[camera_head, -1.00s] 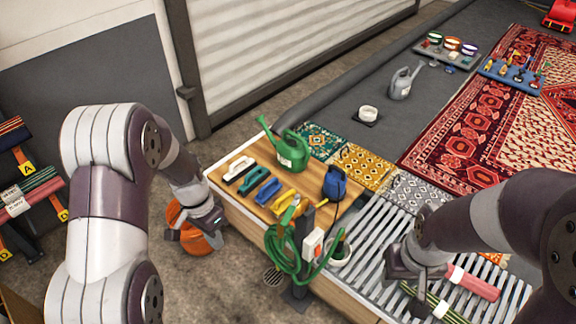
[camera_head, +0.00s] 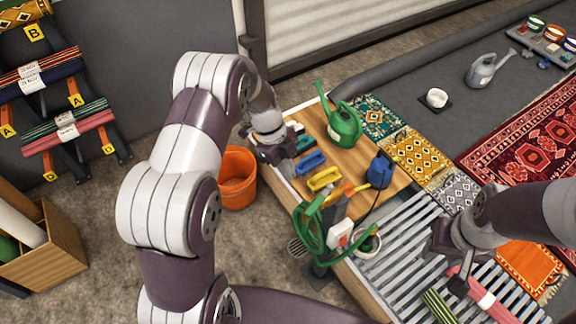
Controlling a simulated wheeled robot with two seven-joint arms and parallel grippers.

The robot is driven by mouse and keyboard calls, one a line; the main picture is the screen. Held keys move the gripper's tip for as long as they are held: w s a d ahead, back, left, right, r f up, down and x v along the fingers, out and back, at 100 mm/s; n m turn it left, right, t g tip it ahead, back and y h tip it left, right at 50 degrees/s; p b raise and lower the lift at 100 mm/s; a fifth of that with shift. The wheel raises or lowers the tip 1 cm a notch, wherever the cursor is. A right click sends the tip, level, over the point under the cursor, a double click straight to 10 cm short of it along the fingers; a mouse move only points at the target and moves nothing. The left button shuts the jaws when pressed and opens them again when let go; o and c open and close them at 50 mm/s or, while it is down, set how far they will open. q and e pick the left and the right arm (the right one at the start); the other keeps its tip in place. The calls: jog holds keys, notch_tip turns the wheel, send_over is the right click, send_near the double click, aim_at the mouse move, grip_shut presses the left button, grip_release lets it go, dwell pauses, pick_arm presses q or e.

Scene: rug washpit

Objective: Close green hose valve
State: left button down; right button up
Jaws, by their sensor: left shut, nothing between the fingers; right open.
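A green hose (camera_head: 309,240) hangs in a coil on a dark post at the wooden table's front edge. The valve on it is too small to make out; a yellow-orange fitting (camera_head: 347,192) shows near the post's top. A white box with a red part (camera_head: 341,234) is on the post. My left gripper (camera_head: 270,154) is shut and empty over the table's left edge, beside the brushes and apart from the hose. It hides part of them. My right gripper (camera_head: 458,284) is low over the slatted rack, right of the hose, close to rolled rugs; its fingers are hard to see.
A green watering can (camera_head: 344,126), a blue brush (camera_head: 311,162), a yellow brush (camera_head: 324,179) and a blue sprayer (camera_head: 380,171) crowd the wooden table. An orange bucket (camera_head: 238,178) stands on the floor left of it. Rolled rugs (camera_head: 490,299) lie on the slatted rack (camera_head: 410,250).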

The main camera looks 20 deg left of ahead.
aim_at(320, 200)
pick_arm(q)
jog(key=s+d+f+p, duration=0.1)
jog(key=s+d+f, duration=0.1)
jog(key=d+f, duration=0.2)
jog(key=shift+s+d+f+p, duration=0.2)
jog(key=shift+d+p, duration=0.2)
jog(key=shift+d, duration=0.3)
jog(key=shift+d+f, duration=0.1)
jog(key=shift+s+d+n+b, duration=0.1)
jog(key=shift+n+b, duration=0.3)
jog(key=shift+b, duration=0.05)
